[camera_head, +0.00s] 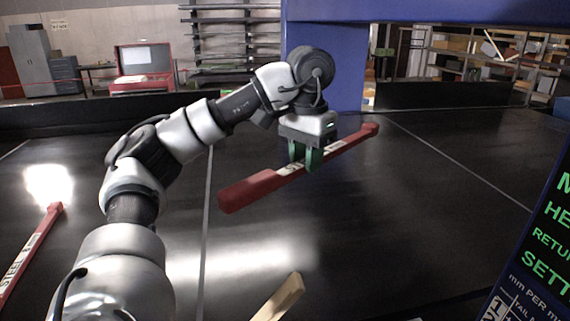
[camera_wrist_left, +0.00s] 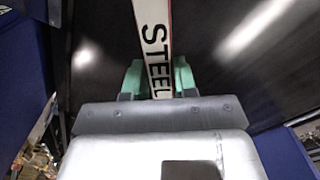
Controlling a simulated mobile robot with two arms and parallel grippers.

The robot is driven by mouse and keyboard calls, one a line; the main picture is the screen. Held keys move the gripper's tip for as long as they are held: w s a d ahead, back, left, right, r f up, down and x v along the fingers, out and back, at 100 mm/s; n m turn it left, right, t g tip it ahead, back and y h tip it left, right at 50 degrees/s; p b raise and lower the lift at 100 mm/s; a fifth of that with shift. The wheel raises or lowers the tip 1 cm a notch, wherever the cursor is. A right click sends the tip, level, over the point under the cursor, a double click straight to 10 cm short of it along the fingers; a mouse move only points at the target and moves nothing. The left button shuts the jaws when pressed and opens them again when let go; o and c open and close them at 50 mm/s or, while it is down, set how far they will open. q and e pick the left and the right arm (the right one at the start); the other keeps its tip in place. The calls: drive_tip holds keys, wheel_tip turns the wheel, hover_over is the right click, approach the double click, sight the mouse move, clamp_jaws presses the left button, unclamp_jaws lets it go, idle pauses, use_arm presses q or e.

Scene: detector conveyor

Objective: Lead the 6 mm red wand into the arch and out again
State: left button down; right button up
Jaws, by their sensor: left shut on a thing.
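My left gripper (camera_head: 307,164) is shut on a red wand (camera_head: 247,188) with a white label, gripping it along its middle. The wand is held above the black belt. Its thick end points to the front left and its knobbed far end lies by the blue arch (camera_head: 335,55). In the left wrist view the wand's label (camera_wrist_left: 155,45) reads STEEL between the green fingers of the gripper (camera_wrist_left: 159,80); I cannot read its size. The arch's post stands behind the gripper and its beam runs across the top right. My right gripper is not in view.
The black conveyor belt (camera_head: 400,220) is wide and mostly clear. Another red wand (camera_head: 40,240) labelled STEEL lies at the left. A pale wooden-looking stick (camera_head: 280,298) shows at the bottom. A screen with green text (camera_head: 545,230) stands at the right edge.

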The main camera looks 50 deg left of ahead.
use_arm(q)
drive_tip(key=w+d+p, duration=0.3)
drive_tip(key=w+d, duration=0.5)
drive_tip(key=w, duration=0.5)
drive_tip(key=s+a+b, duration=0.1)
drive_tip(key=s+a, duration=0.5)
drive_tip(key=s, duration=0.5)
drive_tip(key=s+a+b, duration=0.2)
drive_tip(key=s+a, duration=0.5)
drive_tip(key=s, duration=0.4)
drive_tip(key=s+a+b, duration=0.1)
drive_tip(key=s+a, duration=0.6)
drive_tip(key=s, duration=0.5)
drive_tip(key=shift+a, duration=0.25)
drive_tip(key=shift+s, duration=0.1)
